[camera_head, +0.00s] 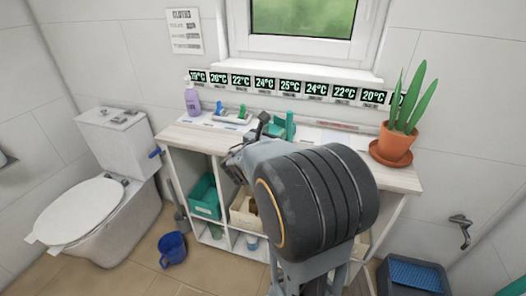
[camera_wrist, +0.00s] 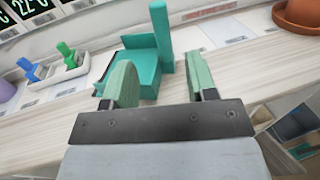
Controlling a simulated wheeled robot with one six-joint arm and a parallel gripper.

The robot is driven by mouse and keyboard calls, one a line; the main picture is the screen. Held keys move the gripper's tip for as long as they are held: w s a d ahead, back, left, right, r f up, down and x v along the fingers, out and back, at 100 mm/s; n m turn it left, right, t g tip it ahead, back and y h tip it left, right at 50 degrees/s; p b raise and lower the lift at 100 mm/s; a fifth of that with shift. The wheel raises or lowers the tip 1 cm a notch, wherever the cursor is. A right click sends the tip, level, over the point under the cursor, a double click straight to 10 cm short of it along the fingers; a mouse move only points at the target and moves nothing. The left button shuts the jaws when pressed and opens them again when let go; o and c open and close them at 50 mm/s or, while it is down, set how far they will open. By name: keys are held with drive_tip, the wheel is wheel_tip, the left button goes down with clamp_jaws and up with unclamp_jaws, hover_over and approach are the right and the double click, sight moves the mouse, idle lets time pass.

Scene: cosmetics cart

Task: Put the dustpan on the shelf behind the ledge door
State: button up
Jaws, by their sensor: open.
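A teal dustpan (camera_wrist: 140,66) rests on the pale wooden top of the cart, with its handle (camera_wrist: 161,35) standing upright. It also shows partly in the head view (camera_head: 290,126), where my arm hides some of it. My gripper (camera_wrist: 162,84) is open, its two green-padded fingers pointing at the dustpan. The dustpan's handle and right part show between the fingers; I cannot tell whether they touch it. In the head view my gripper (camera_head: 258,128) is at the cart's top, mostly hidden by my wrist. I cannot make out a ledge door; my arm covers much of the cart's front.
The cart top (camera_head: 185,135) also bears a purple bottle (camera_head: 192,99), a white tray with blue and green items (camera_head: 231,116), and a potted plant (camera_head: 394,140) at right. Bins stand in open compartments below.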

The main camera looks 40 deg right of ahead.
drive_tip(key=s+a+f+m+g+y, duration=0.35)
drive_tip(key=s+m, duration=0.25)
drive_tip(key=m, duration=0.2)
drive_tip(key=s+a+f+m+y, duration=0.3)
drive_tip(key=a+m+y, duration=0.3)
drive_tip(key=a, duration=0.4)
drive_tip(key=s+a+f+m+y, duration=0.4)
drive_tip(key=a+m+y, duration=0.2)
drive_tip(key=a+m, duration=0.2)
drive_tip(key=shift+a+f+y, duration=0.15)
drive_tip(key=shift+a+y, duration=0.2)
drive_tip(key=shift+a, duration=0.65)
drive_tip(key=shift+a+m, duration=0.3)
drive_tip(key=shift+a, duration=0.05)
drive_tip(key=shift+c, duration=0.6)
drive_tip(key=shift+a, duration=0.1)
drive_tip(key=shift+c, duration=0.3)
